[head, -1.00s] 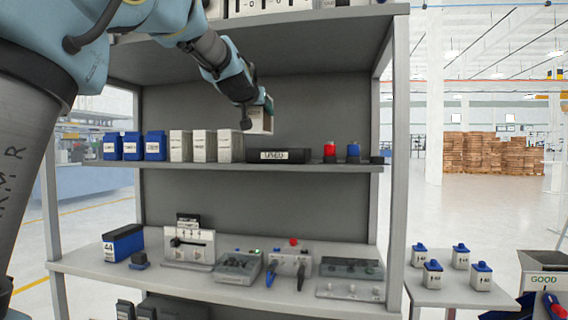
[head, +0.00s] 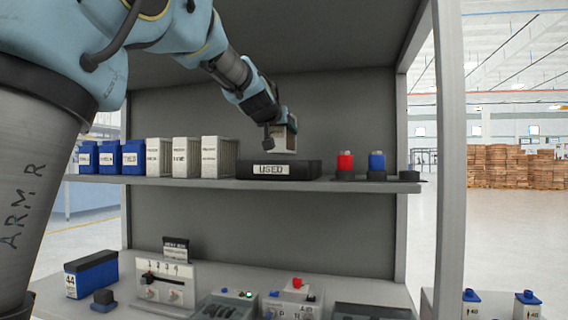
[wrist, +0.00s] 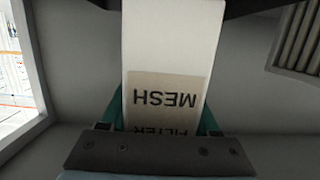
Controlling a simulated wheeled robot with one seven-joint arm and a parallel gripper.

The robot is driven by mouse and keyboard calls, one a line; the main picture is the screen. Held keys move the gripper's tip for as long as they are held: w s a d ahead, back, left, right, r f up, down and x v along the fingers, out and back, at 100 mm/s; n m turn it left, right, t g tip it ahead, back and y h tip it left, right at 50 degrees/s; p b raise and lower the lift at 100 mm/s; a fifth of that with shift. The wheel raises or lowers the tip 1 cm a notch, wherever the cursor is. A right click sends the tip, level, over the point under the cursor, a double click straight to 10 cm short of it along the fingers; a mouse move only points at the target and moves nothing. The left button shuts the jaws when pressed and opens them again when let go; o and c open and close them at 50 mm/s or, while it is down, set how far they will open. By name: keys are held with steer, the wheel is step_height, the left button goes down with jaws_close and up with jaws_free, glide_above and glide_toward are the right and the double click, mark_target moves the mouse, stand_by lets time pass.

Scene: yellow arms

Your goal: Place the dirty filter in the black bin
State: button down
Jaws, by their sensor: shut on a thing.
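My gripper (head: 288,122) is shut on a pale box-shaped filter (head: 282,142), which hangs upright below the fingers. In the wrist view the held filter (wrist: 170,40) shows a tan label reading "MESH FILTER", upside down, between the teal fingers. The low black bin (head: 308,169), labelled "USED", stands on the middle shelf. The filter is above the bin with a small gap that I cannot measure. The inside of the bin is hidden in the head view.
To the bin's left stand several white filters (head: 218,157) and several blue ones (head: 134,157). To its right are a red-topped item (head: 345,162) and a blue-topped item (head: 376,163). The upper shelf board is overhead. Control boxes (head: 165,282) sit on the lower shelf.

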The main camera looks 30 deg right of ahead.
steer(key=shift+f+b, duration=1.5)
steer(key=shift+f, duration=1.5)
steer(key=shift+f, duration=0.1)
steer(key=shift+c, duration=0.6)
jaws_free()
steer(key=shift+r, duration=0.2)
steer(key=p+v, duration=0.4)
steer(key=v, duration=0.6)
steer(key=shift+s+a+r+p, duration=0.2)
steer(key=shift+a+p, duration=0.05)
steer(key=shift+p, duration=0.15)
steer(key=shift+s+a+f, duration=0.1)
steer(key=shift+s+a, duration=0.35)
steer(key=shift+s, duration=0.1)
